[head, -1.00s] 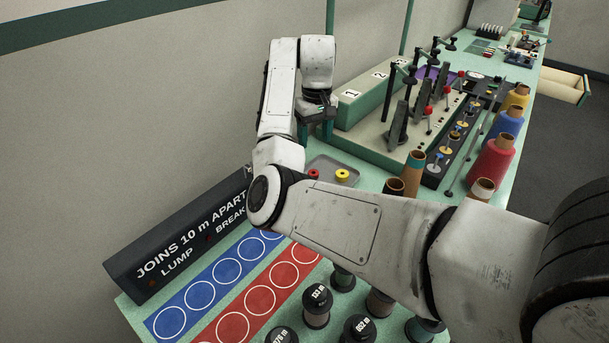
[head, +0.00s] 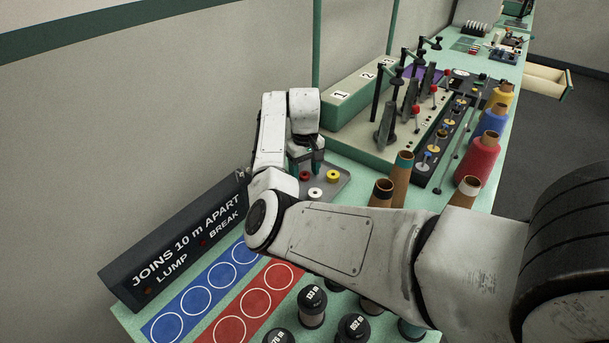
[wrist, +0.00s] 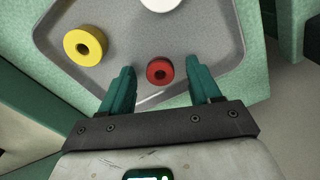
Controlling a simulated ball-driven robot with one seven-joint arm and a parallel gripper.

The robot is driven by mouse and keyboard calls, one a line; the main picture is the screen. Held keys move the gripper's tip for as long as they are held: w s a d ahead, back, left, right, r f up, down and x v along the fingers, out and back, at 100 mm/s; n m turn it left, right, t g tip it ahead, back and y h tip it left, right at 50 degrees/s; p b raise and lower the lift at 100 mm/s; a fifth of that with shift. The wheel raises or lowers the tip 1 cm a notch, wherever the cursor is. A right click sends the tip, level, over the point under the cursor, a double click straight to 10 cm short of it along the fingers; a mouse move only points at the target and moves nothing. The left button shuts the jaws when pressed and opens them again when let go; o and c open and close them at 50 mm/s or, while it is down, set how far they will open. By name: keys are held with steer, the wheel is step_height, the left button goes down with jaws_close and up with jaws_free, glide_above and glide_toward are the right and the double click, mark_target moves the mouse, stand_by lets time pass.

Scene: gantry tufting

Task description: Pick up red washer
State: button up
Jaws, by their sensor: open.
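The red washer (wrist: 160,71) is a small ring with a dark hole, lying in the grey tray (wrist: 211,38). In the wrist view it sits between the two green fingertips of my gripper (wrist: 160,80), with a gap on both sides. In the head view the red washer (head: 305,175) shows just below my gripper (head: 306,166), whose fingers point down. My gripper is open and empty. A yellow washer (wrist: 85,46) lies to the left in the wrist view, and a white washer (wrist: 160,4) is cut off at its top edge.
The tray (head: 340,184) has a raised rim. Close to it stand a beige block with numbers (head: 352,100) and cone spools (head: 401,178). A black sign box (head: 185,245) stands left of my arm. Blue and red circle strips (head: 245,310) lie in front.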

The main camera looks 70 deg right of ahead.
steer(key=shift+c, duration=0.3)
steer(key=c, duration=1)
steer(key=shift+c, duration=0.4)
